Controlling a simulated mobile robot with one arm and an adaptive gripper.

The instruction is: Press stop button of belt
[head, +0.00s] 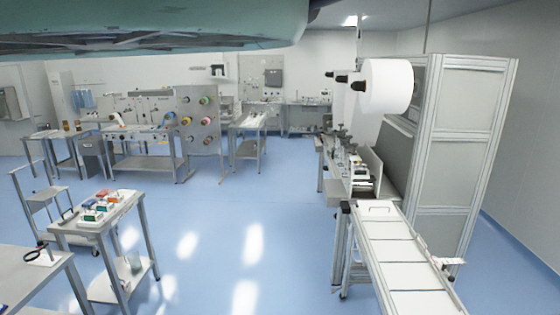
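The belt (402,252) is a white, segmented conveyor at the lower right. It runs from the front edge of the picture back towards a machine. A small pale box (452,262) sticks out from its right side rail. I cannot tell whether this box carries the stop button. No button can be made out clearly at this size. My gripper is not in view.
A tall framed cabinet machine (465,150) with a large white roll (388,87) stands behind the belt. A cart (105,212) with small coloured items and a table (35,280) stand at the left. The blue floor (225,240) between is clear.

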